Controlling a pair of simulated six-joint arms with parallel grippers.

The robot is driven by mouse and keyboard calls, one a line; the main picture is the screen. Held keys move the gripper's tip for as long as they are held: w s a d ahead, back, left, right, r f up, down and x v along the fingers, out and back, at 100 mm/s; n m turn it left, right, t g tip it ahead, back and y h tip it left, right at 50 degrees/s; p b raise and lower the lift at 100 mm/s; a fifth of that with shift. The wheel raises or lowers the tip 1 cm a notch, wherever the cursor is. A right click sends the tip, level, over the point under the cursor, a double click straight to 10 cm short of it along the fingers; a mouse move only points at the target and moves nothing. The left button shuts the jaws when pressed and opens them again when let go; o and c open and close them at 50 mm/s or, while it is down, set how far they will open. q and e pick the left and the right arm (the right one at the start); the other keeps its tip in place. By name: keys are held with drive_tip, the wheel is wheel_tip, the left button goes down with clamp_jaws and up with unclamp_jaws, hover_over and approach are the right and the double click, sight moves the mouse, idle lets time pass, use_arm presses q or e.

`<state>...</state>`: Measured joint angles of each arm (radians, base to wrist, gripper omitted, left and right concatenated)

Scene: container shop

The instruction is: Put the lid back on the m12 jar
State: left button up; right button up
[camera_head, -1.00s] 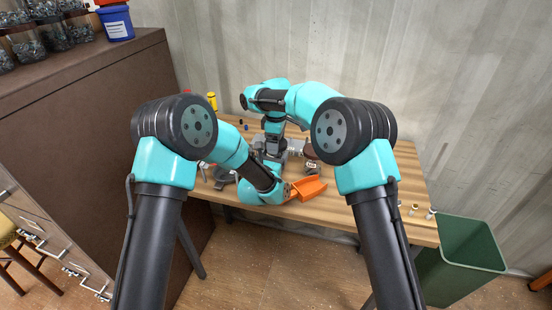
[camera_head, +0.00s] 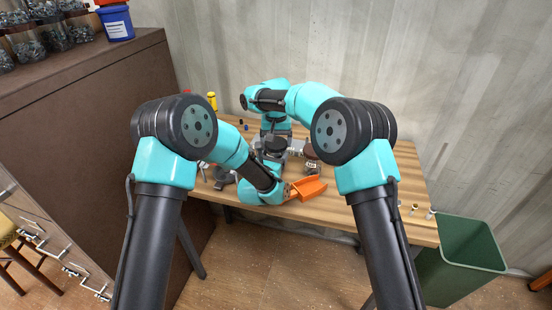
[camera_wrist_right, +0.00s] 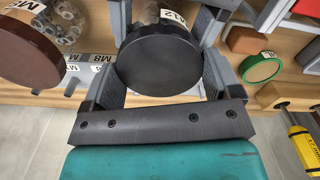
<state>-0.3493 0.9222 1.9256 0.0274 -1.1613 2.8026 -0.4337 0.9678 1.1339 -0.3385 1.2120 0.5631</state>
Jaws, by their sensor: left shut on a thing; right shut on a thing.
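In the right wrist view, a round black lid (camera_wrist_right: 159,65) is between the fingers of my right gripper (camera_wrist_right: 162,72), which is shut on it. The M12 jar (camera_wrist_right: 151,12) shows just behind the lid, its white label partly visible; I cannot tell whether lid and rim touch. Grey finger parts flank the jar. In the head view the dark lid (camera_head: 275,147) shows below my right wrist. My left arm reaches in from the left with its wrist low (camera_head: 262,194); its gripper is mostly hidden, and is shut on the jar as far as visible.
An orange scoop-like tray (camera_head: 308,188) lies near the bench's front edge. A green bin (camera_head: 460,260) stands beside the bench.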

drive_tip(key=shift+m, duration=0.7)
drive_tip(key=o, duration=0.8)
drive_tip(key=shift+o, duration=0.2)
drive_tip(key=shift+r, duration=0.1)
drive_tip(key=shift+r, duration=2.15)
